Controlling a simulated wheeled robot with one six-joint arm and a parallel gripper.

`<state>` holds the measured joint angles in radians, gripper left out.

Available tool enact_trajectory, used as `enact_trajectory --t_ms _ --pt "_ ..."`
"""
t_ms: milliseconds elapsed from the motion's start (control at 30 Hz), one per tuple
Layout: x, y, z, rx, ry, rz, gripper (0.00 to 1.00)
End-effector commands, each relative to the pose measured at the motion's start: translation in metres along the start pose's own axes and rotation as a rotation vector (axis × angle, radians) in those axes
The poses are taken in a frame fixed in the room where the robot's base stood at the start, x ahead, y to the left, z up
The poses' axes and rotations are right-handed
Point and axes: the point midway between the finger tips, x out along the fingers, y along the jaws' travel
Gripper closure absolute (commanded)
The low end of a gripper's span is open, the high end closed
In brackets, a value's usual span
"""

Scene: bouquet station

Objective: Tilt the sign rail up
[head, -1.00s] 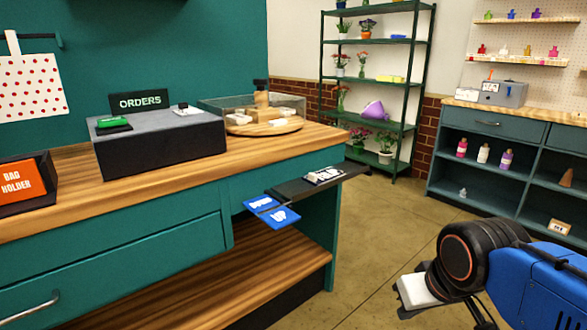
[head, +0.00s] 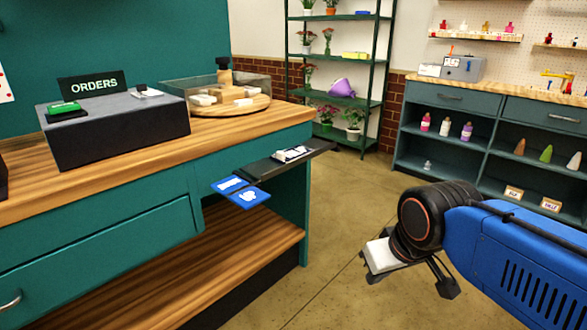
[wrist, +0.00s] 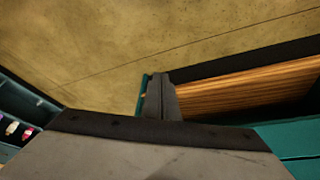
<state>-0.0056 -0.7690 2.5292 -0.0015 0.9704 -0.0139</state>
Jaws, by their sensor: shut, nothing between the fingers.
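A dark flat rail (head: 268,169), which I take to be the sign rail, juts out from the front of the teal counter near its right end. A blue panel (head: 247,195) with white marks too blurred to read is at its left end, and a small white-and-black piece (head: 291,154) lies on it. My gripper (head: 447,288) is to the right of the rail and apart from it, over the floor, pointing down. In the wrist view my gripper's fingers (wrist: 160,95) are together and empty. The rail cannot be made out there.
The wooden counter top (head: 240,128) carries a grey box (head: 120,135), an ORDERS sign (head: 93,85) and a round wooden tray (head: 217,108). An open lower shelf (head: 215,260) lies below the rail. The floor (head: 335,215) between counter and right cabinet (head: 440,150) is clear.

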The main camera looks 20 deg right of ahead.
Motion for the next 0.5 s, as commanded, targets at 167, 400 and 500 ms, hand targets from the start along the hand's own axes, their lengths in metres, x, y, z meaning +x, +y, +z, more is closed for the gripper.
enact_trajectory --t_ms 167,400,500 --pt "-0.013 -0.005 -0.025 -0.123 -0.025 -0.011 1.00" --pt "-0.040 -0.022 -0.083 -0.431 -0.079 -0.046 1.00" --pt "-0.049 -0.030 -0.107 -0.564 -0.102 -0.064 1.00"
